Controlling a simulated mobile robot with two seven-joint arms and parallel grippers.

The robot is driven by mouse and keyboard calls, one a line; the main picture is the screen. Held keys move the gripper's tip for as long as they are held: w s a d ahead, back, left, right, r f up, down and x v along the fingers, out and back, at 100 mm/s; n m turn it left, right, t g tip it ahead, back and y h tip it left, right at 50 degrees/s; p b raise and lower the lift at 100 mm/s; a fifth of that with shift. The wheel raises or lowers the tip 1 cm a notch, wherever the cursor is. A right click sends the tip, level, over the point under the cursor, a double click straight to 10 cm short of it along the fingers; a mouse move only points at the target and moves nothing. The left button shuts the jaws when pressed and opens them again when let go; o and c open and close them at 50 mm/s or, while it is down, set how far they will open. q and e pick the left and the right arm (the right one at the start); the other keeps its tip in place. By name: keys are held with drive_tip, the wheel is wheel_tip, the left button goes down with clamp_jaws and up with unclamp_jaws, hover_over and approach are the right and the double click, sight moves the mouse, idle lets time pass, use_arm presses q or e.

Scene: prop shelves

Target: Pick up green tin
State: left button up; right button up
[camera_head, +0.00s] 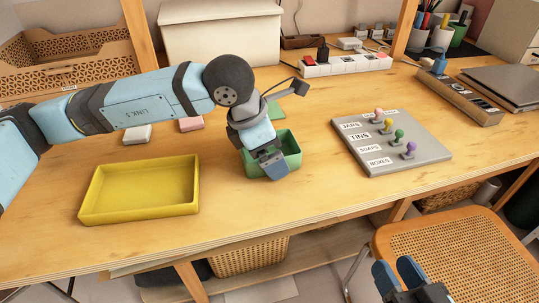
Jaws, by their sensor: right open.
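The green tin (292,163) is an open, box-shaped container standing on the wooden table near its middle. My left arm reaches in from the left, and my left gripper (271,163) points down at the tin, its fingers overlapping the tin's front left part. The fingers hide part of the tin, and I cannot tell whether they touch it or how far apart they are. My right gripper (398,276) is open and empty at the bottom right, in front of the table edge and well away from the tin.
A yellow tray (140,212) lies left of the tin. A grey board with labels and coloured pegs (425,157) lies to the right. Behind are a power strip (345,65) and a white box (222,35). A cane chair (460,250) stands near my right gripper.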

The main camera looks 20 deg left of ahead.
use_arm(q)
drive_tip(key=c, duration=0.8)
